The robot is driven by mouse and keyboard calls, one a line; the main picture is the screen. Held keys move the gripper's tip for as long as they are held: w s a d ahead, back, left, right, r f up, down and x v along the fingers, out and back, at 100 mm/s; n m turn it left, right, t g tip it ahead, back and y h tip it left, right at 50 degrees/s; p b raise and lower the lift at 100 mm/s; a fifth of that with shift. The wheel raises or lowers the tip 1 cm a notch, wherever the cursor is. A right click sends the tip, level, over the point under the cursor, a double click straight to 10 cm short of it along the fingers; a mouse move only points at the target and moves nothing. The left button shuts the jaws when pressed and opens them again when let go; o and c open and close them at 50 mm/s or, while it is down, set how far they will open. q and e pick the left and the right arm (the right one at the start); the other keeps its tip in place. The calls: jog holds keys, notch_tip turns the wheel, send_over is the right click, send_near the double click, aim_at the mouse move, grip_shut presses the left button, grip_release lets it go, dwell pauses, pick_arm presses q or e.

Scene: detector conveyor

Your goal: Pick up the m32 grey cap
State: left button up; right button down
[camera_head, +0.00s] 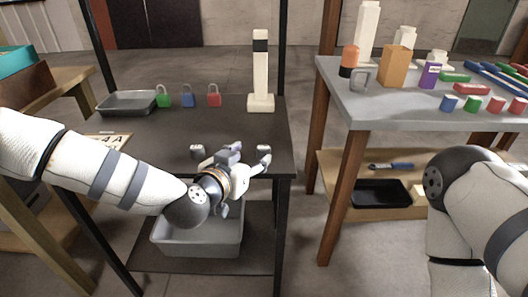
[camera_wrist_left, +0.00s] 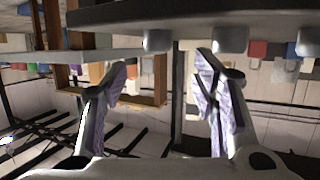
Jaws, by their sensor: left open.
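Small grey caps stand near the front edge of the dark table (camera_head: 130,125). One grey cap (camera_head: 198,151) is left of my left gripper (camera_head: 230,152), and a paler cap-like piece (camera_head: 263,149) is to its right. The left wrist view, which looks upside down, shows a bright cap (camera_wrist_left: 157,40), a middle cap (camera_wrist_left: 229,40) and another cap (camera_wrist_left: 308,43) in a row. There my left gripper (camera_wrist_left: 165,75) is open and empty, its purple-lined fingers apart near the table edge. I cannot tell which cap is m32. My right gripper is out of view.
Green (camera_head: 163,98), blue (camera_head: 188,98) and red (camera_head: 214,97) padlocks stand behind, beside a grey tray (camera_head: 127,103) and a tall white stand (camera_head: 260,75). A grey bin (camera_head: 200,238) is below. A crowded grey table (camera_head: 400,108) stands right.

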aim_at(262, 150)
pick_arm(q)
jog(key=x, duration=0.2)
jog(key=b+x, duration=0.1)
jog(key=x, duration=0.2)
jog(key=shift+w+d+f, duration=0.15)
jog(key=shift+d+f, duration=0.05)
jog(key=shift+f, duration=0.15)
jog(key=shift+w+d, duration=0.15)
jog(key=shift+w, duration=0.1)
jog(key=shift+r, duration=0.2)
jog(key=c, duration=1.1)
jog(key=shift+o, duration=0.2)
